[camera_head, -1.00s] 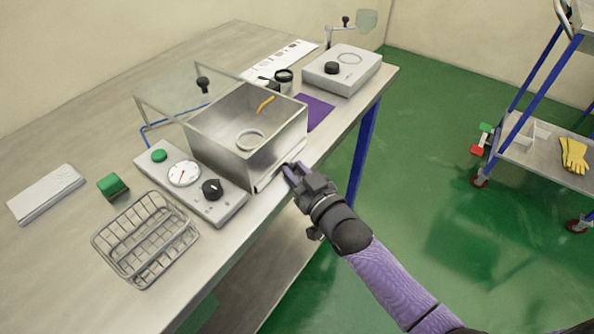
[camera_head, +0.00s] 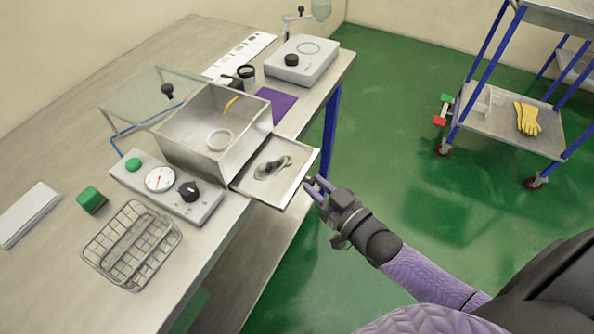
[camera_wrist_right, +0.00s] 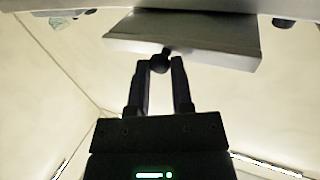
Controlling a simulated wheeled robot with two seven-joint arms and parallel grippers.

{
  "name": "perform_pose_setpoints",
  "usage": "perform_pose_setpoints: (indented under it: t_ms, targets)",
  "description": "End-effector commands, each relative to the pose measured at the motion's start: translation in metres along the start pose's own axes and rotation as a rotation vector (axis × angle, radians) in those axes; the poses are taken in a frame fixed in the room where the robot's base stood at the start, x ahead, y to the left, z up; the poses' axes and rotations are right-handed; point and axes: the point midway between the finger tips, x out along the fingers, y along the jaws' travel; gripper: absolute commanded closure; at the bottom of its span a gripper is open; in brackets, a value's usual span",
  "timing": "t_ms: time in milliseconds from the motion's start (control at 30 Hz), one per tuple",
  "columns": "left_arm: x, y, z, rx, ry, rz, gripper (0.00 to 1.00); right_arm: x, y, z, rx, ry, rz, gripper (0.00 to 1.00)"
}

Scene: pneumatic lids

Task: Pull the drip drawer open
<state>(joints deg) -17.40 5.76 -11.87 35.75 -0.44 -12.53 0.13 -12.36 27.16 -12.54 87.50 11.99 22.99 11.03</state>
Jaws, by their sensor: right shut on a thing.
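The drip drawer (camera_head: 279,188) is a shallow metal tray sticking out from under the steel box (camera_head: 197,157), past the table's front edge. A dark-edged wet-looking patch (camera_head: 271,168) lies in it. My right gripper (camera_head: 314,186) is at the drawer's outer front. In the right wrist view its two fingers (camera_wrist_right: 161,67) are shut on the dark round knob (camera_wrist_right: 159,63) below the drawer front (camera_wrist_right: 190,42). In the head view the knob is hidden by the fingers. My left gripper is not in view.
A control panel with a gauge (camera_head: 160,178) and a wire basket (camera_head: 131,245) stand left of the box. A grey scale-like device (camera_head: 302,60) is at the far end. Green floor (camera_head: 400,130) is free beside the table.

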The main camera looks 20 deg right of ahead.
Motion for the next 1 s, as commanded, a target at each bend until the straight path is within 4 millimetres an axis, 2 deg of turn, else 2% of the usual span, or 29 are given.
perform_pose_setpoints:
  t_ms: [300, 333, 400, 667, 767, 1000]
  targets:
    - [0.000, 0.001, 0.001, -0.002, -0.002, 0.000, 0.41, -0.002, 0.001, 0.001, 0.000, -0.001, 0.000, 1.00]
    - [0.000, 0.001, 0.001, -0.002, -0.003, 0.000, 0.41, -0.002, 0.001, 0.001, 0.000, -0.001, 0.000, 0.68]
    - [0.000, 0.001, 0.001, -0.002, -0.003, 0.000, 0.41, -0.002, 0.001, 0.001, 0.000, -0.001, 0.000, 0.59]
    - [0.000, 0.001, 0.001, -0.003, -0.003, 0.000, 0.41, -0.003, 0.001, 0.000, 0.000, 0.000, 0.000, 0.59]
    - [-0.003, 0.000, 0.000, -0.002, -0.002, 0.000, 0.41, -0.012, 0.001, 0.000, 0.001, -0.001, 0.000, 0.59]
    - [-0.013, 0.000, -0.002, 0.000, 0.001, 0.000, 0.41, -0.068, 0.001, 0.000, 0.000, -0.005, 0.000, 0.59]
